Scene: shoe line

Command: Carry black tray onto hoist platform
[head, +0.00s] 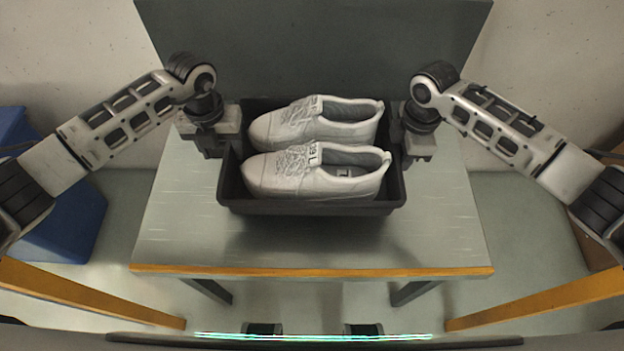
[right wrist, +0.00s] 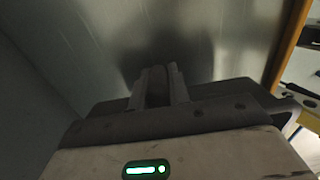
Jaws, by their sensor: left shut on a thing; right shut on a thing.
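The black tray (head: 310,208) is in the middle of the head view, over a grey table top (head: 310,245). Two white shoes (head: 318,172) lie side by side in it, toes to the left. My left gripper (head: 222,145) is shut on the tray's left side wall. My right gripper (head: 403,148) is shut on its right side wall; its fingers also show in the right wrist view (right wrist: 160,88). The tray looks level, with a dark shadow under its front. I cannot tell whether it touches the table top. I cannot clearly make out a hoist platform.
A dark upright panel (head: 315,45) stands behind the table. The table's front edge (head: 310,271) is orange, and its top is bare in front of the tray. A blue bin (head: 65,215) is on the floor at left. Yellow bars (head: 90,292) are at the lower corners.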

